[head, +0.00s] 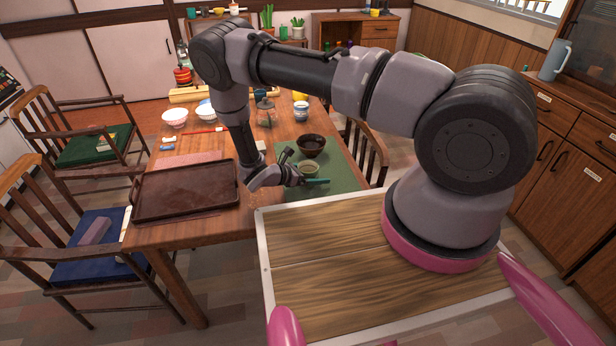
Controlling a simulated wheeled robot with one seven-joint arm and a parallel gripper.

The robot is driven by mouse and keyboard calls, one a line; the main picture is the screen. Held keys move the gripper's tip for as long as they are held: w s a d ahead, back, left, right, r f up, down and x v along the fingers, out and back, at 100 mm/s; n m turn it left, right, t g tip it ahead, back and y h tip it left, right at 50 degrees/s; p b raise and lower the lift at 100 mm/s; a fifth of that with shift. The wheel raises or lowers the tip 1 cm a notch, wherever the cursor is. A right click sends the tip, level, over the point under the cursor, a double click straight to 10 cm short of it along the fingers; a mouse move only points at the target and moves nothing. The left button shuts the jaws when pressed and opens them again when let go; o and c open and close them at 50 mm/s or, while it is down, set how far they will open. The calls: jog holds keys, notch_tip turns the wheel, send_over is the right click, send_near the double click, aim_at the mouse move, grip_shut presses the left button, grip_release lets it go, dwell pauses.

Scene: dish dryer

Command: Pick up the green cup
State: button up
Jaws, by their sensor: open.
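A small pale green cup (309,166) stands on the green mat (338,172) at the near right end of the table, in front of a dark brown bowl (311,146). My gripper (302,167) is open, low over the mat, at the left side of the cup. Its fingers appear to be on the far and near sides of the cup; I cannot tell whether they touch it. The gripper hides part of the cup and mat. A thin teal piece (316,181) shows just in front of the cup; I cannot tell what it is.
A brown tray (187,190) lies left of my gripper. White and blue bowls (175,117), a glass jar (265,112) and a patterned cup (301,112) stand farther back. Chairs (85,140) flank the table. The mat's right part is clear.

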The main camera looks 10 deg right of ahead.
jog(key=c, duration=1.4)
jog(key=shift+r, duration=0.2)
